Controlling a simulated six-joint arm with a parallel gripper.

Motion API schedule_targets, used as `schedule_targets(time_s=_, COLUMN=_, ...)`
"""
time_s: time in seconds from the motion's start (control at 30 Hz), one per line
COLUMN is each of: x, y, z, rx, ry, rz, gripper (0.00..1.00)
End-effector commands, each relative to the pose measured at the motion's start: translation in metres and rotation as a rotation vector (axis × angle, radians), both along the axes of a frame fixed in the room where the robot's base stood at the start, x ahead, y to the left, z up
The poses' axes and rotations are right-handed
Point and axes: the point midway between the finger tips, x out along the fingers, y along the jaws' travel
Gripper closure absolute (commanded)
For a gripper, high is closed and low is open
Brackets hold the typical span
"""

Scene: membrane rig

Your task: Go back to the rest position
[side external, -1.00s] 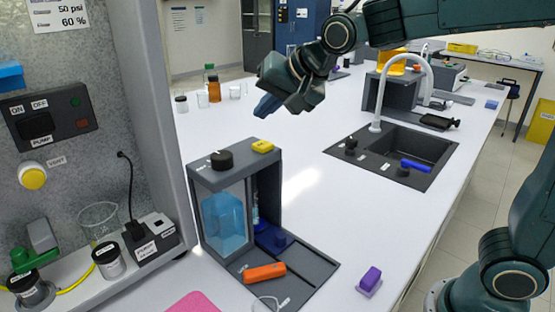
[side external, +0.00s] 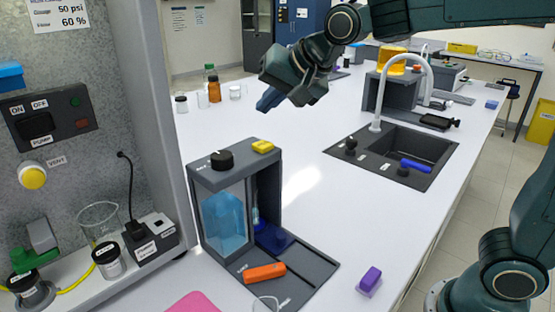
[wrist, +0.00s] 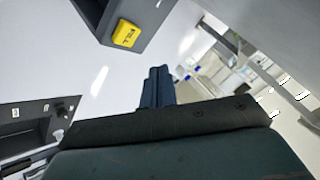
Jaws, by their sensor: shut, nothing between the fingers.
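My gripper (side external: 268,100) hangs in the air above the white bench, behind and above the grey dispenser frame, in the side view. Its blue fingers are shut with nothing between them, and they also show closed together in the wrist view (wrist: 157,88). It touches nothing.
The grey dispenser (side external: 272,165) with a blue bottle (side external: 225,222) and a yellow button (side external: 263,146) stands below my gripper. An orange piece (side external: 264,272) lies on its base. Bottles (side external: 214,90) stand at the back. A sink (side external: 420,150) with a tall tap is at the right.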

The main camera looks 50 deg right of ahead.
Motion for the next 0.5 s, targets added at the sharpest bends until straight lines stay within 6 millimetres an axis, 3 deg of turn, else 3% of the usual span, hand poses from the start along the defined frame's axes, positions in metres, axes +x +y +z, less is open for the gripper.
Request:
schedule_targets(time_s=0.27, x=-0.046, y=-0.023, z=-0.004, rx=-0.092, ry=0.041, rz=0.072, gripper=1.00)
schedule_targets(time_s=0.5, x=-0.116, y=-0.049, z=-0.019, rx=-0.230, ry=0.110, rz=0.201, gripper=1.00)
